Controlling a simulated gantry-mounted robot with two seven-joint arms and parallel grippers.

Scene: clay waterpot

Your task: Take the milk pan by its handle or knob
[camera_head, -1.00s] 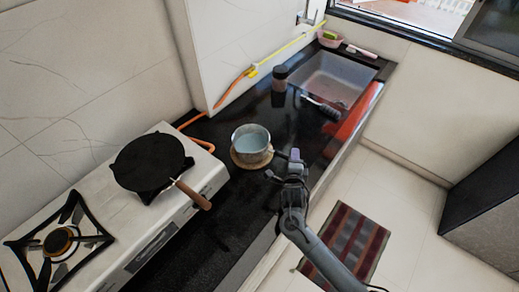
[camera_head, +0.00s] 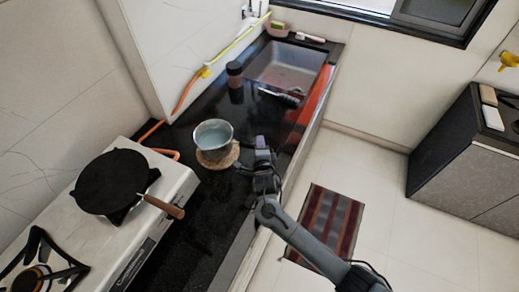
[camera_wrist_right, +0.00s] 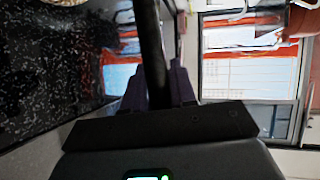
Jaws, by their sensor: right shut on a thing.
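The milk pan (camera_head: 213,136) is a small metal pan with a pale blue-grey inside. It shows upright over a round tan trivet (camera_head: 222,161) on the black counter, and it seems raised a little above it. My right gripper (camera_head: 254,162) is to the right of the pan, shut on its dark handle. In the right wrist view the black handle (camera_wrist_right: 151,50) runs upward from between the fingers of my right gripper (camera_wrist_right: 160,95). The handle is mostly hidden in the head view. My left gripper is not in view.
A white stove (camera_head: 150,208) with a black skillet (camera_head: 113,180) is at the left. A sink (camera_head: 288,66) and a brown jar (camera_head: 235,73) are farther back. An orange hose (camera_head: 187,92) runs along the wall. A striped mat (camera_head: 325,222) lies on the floor.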

